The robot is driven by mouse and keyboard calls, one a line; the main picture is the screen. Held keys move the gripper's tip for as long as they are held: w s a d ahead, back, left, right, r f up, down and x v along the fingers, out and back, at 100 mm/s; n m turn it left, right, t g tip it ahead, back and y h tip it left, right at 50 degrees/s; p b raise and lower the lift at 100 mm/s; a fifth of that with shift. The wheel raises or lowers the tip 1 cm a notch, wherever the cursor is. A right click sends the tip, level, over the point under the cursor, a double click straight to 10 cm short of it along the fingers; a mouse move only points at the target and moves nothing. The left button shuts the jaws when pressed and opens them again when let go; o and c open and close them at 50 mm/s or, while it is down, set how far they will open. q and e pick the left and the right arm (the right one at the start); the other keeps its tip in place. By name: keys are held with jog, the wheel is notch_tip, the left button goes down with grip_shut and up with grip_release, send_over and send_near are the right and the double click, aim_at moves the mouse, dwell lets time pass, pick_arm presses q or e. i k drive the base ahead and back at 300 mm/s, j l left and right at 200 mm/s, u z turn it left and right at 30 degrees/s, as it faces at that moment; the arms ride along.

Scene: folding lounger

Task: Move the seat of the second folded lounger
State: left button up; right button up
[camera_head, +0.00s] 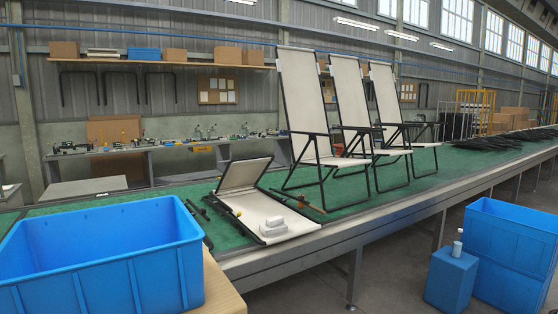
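One lounger (262,212) lies low on the green bench top, with cream fabric and a black frame. One of its panels (244,174) is tilted up at the back. Small white blocks (272,226) sit at its front end. Three loungers stand unfolded behind and to the right: the nearest (303,90), a middle one (350,95) and a right one (385,95). Dark flat frames (500,141) lie farther along the bench; I cannot tell whether they are folded loungers. Neither gripper shows.
A large blue crate (90,265) stands at the front left on a wooden surface (224,290). A blue bin (515,250) and a small blue box (450,283) with a white bottle (457,243) stand at the right. The green bench top (415,180) has free room along its front.

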aim_at(241, 173)
jog(key=k, duration=0.55)
jog(key=l+z, duration=0.2)
jog(key=z, duration=1.3)
jog(key=i+u, duration=0.1)
jog(key=i, duration=1.55)
jog(key=i+j+u, duration=0.15)
jog(key=i+u, duration=0.8)
jog(key=i+l+u, duration=0.25)
jog(key=i+u, duration=0.25)
jog(key=i+j+u, duration=0.25)
jog(key=i, duration=0.6)
jog(key=i+j+u, duration=0.2)
jog(key=i, duration=0.7)
jog(key=l, duration=0.1)
